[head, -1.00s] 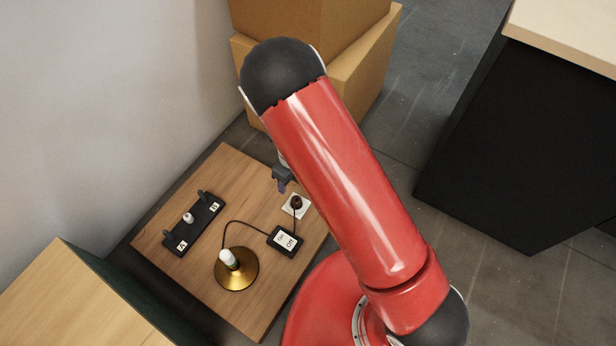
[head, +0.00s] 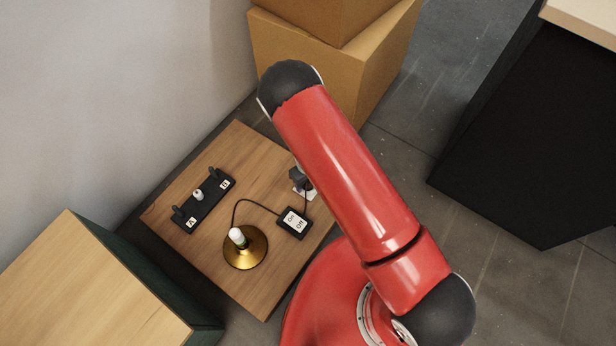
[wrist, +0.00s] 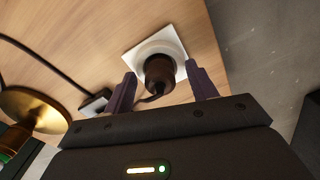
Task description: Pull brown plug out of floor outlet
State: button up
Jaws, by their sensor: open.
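The brown plug (wrist: 158,73) sits in the round socket of the white floor outlet (wrist: 172,38) in the wrist view. Its dark cord (wrist: 148,99) leaves toward the left. My gripper (wrist: 160,86) is open, with one purple finger on each side of the plug and visible gaps between. In the head view my gripper (head: 301,181) is over the outlet (head: 311,194) and hides the plug. A cord runs from the switch box (head: 294,222) toward the outlet.
A brass lamp base (head: 245,254) with a white bulb holder stands on the wooden board (head: 205,280). A black block labelled A and B (head: 204,202) lies at the left. Cardboard boxes (head: 330,60) stand behind, and a black cabinet (head: 520,140) stands at the right.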

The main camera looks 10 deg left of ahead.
jog(key=shift+c, duration=0.5)
jog(key=c, duration=1)
jog(key=shift+o, duration=0.2)
jog(key=shift+r, duration=0.2)
jog(key=shift+r+p, duration=2)
jog(key=shift+r, duration=0.15)
